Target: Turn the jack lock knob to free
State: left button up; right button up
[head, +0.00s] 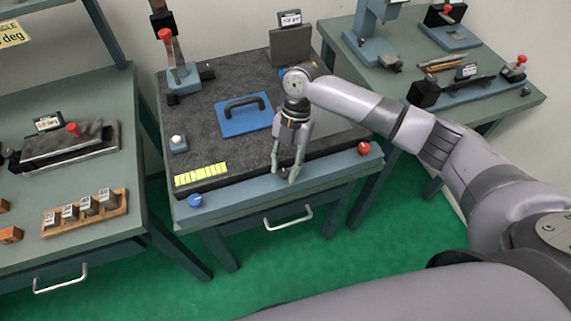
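No part in view is labelled as the jack lock knob. A blue knob (195,200) sits at the front left corner of the middle bench, and a red knob (364,148) sits at its front right. Which of them, if either, is the jack lock knob I cannot tell. My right gripper (285,174) points down at the bench's front edge, between the two knobs and apart from both. Its fingers are spread, with nothing seen between them. What lies right behind the fingertips is partly hidden. My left gripper is not in view.
The dark granite plate (225,145) carries a blue handled plate (243,115), a yellow strip (201,175), a small white-topped button box (178,143) and a red-knobbed stand (182,78). Side benches (100,235) (500,105) hold blocks and fixtures. A drawer handle (288,219) projects in front.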

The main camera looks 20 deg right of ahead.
jog(key=shift+r, duration=0.15)
jog(key=v, duration=1.1)
jog(key=shift+w+r, duration=0.2)
jog(key=shift+r, duration=0.05)
jog(key=shift+d, duration=0.15)
